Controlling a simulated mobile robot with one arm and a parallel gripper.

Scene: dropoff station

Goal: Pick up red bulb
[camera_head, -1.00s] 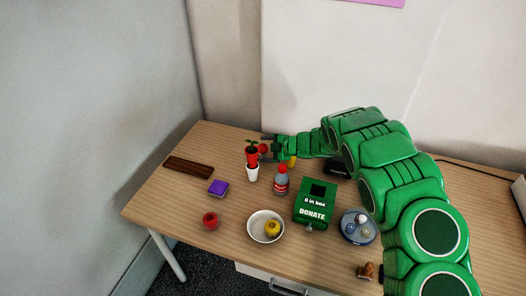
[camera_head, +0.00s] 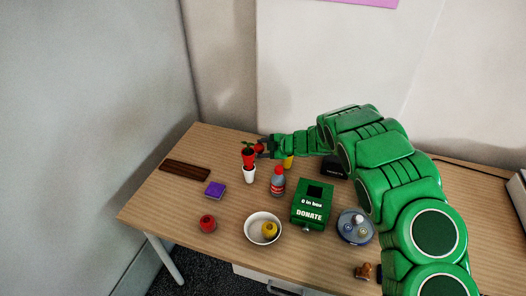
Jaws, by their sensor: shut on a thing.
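The red bulb (camera_head: 259,149) is a small, round, glossy red shape at the back left of the table, just right of the potted plant. My gripper (camera_head: 263,147) reaches in from the right at the end of the green arm. It is shut on the red bulb, with its dark fingers around it. The fingers partly hide the bulb. Whether the bulb touches the plant or its pot cannot be told at this size.
Close by stand a red pot with a green plant (camera_head: 248,157) above a white cup (camera_head: 249,174), and a bottle (camera_head: 277,182). A green donation box (camera_head: 311,205), white bowl (camera_head: 252,232), blue-grey dish (camera_head: 346,236), purple block (camera_head: 215,189) and red apple-like item (camera_head: 208,223) stand nearer.

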